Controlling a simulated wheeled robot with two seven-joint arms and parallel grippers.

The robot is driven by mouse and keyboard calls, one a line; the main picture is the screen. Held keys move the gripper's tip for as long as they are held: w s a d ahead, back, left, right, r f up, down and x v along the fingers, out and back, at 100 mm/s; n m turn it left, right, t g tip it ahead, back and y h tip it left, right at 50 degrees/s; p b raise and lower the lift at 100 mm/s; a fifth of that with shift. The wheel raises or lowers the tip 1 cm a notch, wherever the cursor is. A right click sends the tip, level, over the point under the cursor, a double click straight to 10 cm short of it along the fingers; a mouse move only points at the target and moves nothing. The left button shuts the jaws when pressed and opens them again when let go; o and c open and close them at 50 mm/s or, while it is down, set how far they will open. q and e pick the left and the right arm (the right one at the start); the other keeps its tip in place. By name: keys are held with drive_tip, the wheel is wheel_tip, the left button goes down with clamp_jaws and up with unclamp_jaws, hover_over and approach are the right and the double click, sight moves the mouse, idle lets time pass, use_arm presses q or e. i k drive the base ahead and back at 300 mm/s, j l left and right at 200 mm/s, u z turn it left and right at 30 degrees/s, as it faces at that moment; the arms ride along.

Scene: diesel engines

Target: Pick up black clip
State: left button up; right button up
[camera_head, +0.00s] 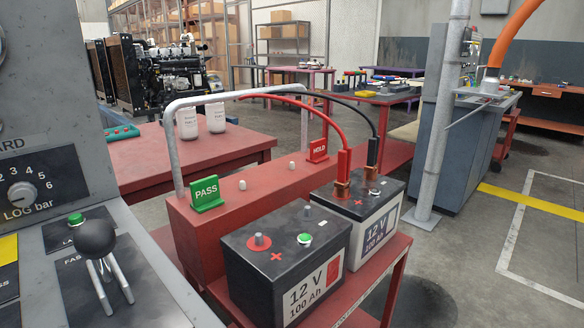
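The black clip (372,152) stands upright on the far battery (372,216), its copper-coloured jaws at a terminal on the battery's top. A black cable (345,101) arcs from its upper end back to the left. The red clip (344,162) stands close to its left on the same battery, with a red cable (318,106). I cannot tell exactly how the jaws grip the terminals. Neither of my grippers is in view.
A near battery (285,265) stands in front on the red stand (365,296). A grey rail (178,150), a green PASS sign (206,194) and a red HOLD sign (318,150) rise behind. A grey post (440,130) stands right; a control panel (70,235) with a black-knobbed lever fills the left.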

sight(370, 170)
drive_tip(key=i+l+u, duration=0.25)
drive_tip(key=l+u, duration=0.25)
drive_tip(key=l, duration=0.2)
drive_tip(key=i+l+u, duration=0.1)
drive_tip(key=l+u, duration=0.35)
drive_tip(key=l, duration=0.3)
drive_tip(key=l+u, duration=0.5)
drive_tip(key=l, duration=0.3)
drive_tip(key=k+l+u, duration=0.15)
drive_tip(key=l+u, duration=0.3)
drive_tip(key=l, duration=0.35)
